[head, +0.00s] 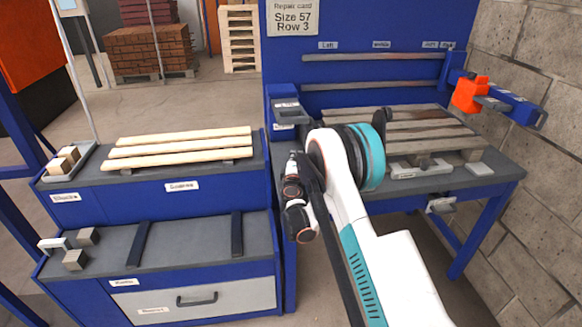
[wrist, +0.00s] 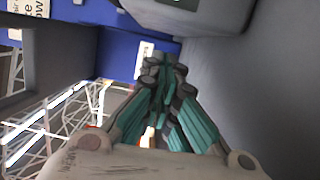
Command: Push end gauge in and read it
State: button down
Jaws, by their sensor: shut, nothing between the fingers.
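My gripper (wrist: 168,75) shows in the wrist view with its teal fingers together and nothing between them. In the head view my arm reaches toward the blue workbench and hides part of it; the fingertips are not clear there. No part is labelled as the end gauge that I can read. A grey block (head: 287,111) is mounted at the left end of the blue bench. An orange clamp-like part (head: 468,95) sits on a blue bracket at the right end. In the wrist view a grey block (wrist: 190,12) is ahead of the fingertips, apparently apart from them.
A wooden pallet (head: 420,125) lies on the blue bench (head: 490,185), partly behind my arm. A card (head: 293,17) reads "Size 57 Row 3". A shelf unit (head: 120,190) at left holds planks (head: 180,145) and blocks (head: 75,260). A block wall (head: 545,190) bounds the right.

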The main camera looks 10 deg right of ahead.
jog(key=shift+d, duration=1.1)
jog(key=d, duration=0.5)
jog(key=shift+d, duration=0.1)
